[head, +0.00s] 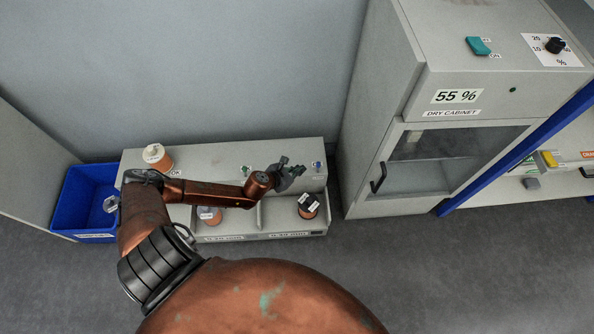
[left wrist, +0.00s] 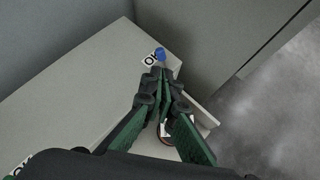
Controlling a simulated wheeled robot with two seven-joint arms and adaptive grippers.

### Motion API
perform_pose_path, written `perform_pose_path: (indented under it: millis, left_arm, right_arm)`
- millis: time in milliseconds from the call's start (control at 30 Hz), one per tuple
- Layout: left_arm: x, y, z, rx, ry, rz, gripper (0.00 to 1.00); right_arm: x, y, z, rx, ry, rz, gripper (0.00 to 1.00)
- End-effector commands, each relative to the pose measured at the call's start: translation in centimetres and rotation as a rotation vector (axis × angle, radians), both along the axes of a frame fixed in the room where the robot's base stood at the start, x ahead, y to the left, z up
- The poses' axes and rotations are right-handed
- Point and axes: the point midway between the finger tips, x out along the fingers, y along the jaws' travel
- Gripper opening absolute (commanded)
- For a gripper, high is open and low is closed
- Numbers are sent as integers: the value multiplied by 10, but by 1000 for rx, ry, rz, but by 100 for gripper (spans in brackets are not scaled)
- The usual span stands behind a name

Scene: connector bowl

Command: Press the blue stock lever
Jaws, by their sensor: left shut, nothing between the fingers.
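The blue stock lever (head: 317,165) is a small knob near the right end of the grey station's top (head: 222,153). In the left wrist view the blue lever (left wrist: 160,54) stands just beyond my fingertips, beside an "OK" label. My left gripper (head: 299,171) is shut and empty, just left of the lever in the head view. In the left wrist view its green-lined fingers (left wrist: 162,78) converge just short of the lever; I cannot tell whether they touch it. My right gripper is not in view.
Copper-coloured spools stand on the station's left top (head: 157,159) and in its left bay (head: 209,217) and right bay (head: 308,206). A blue bin (head: 64,200) is at the left. The dry cabinet (head: 361,150) rises close at the station's right.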

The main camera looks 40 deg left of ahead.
Motion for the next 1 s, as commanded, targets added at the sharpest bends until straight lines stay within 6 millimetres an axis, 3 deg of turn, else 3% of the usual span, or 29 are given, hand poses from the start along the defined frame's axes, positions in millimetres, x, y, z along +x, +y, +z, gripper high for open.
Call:
perform_pose_path:
  millis: [100,333,867,1000]
  left_arm:
    - [-13,2,9,1,1,0,0]
    - [-20,2,16,0,0,0,0]
    - [-19,2,15,-3,1,4,0]
    - [-22,15,5,-106,29,127,0]
  right_arm:
    - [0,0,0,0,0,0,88]
    - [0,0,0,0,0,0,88]
    - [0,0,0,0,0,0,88]
    - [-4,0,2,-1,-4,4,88]
